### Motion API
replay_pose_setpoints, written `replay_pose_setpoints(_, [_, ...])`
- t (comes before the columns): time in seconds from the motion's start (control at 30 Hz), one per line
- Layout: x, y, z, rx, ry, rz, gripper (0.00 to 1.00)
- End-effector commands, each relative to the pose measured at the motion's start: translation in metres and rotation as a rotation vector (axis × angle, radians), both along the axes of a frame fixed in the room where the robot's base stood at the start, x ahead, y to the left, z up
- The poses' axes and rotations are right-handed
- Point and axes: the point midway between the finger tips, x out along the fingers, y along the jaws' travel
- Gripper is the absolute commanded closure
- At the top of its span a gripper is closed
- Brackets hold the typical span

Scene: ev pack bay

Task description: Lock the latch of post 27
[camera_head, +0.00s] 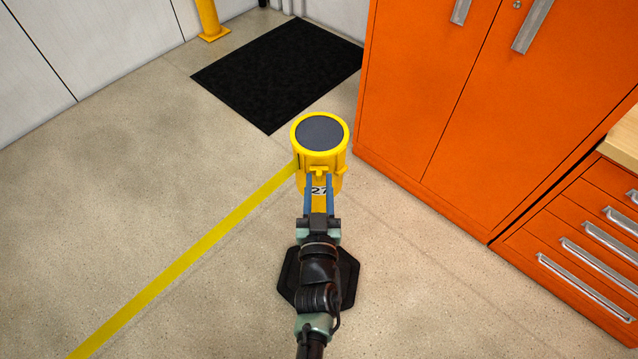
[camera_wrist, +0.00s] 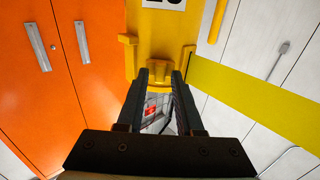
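Post 27 (camera_head: 301,184) is a yellow post head with a dark round top, standing on a black base (camera_head: 346,282). Its number label is partly covered by my fingers. In the wrist view its yellow body (camera_wrist: 174,38) fills the top middle. A small yellow latch tab (camera_head: 319,170) sticks out on the side facing my arm; it also shows in the wrist view (camera_wrist: 159,74). My gripper (camera_head: 319,180) is at the tab, with its fingers apart. In the wrist view the fingertips (camera_wrist: 160,75) lie on either side of the tab; I cannot tell whether they touch it.
A yellow belt (camera_head: 200,247) runs from the post to the lower left; it also shows in the wrist view (camera_wrist: 245,98). An orange cabinet (camera_head: 435,90) and orange drawers (camera_head: 560,225) stand on the right. A black mat (camera_head: 280,72) lies behind the post. Floor on the left is clear.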

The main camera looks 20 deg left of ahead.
Motion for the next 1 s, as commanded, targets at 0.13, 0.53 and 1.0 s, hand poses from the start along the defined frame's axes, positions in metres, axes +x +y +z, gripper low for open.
replay_pose_setpoints(0.13, [-0.0001, -0.0002, 0.0, 0.0, 0.0, 0.0, 0.94])
replay_pose_setpoints(0.53, [-0.0003, -0.0001, 0.0001, 0.0, 0.0, 0.0, 1.0])
replay_pose_setpoints(1.0, [-0.0003, -0.0002, 0.0001, 0.0, 0.0, 0.0, 1.0])
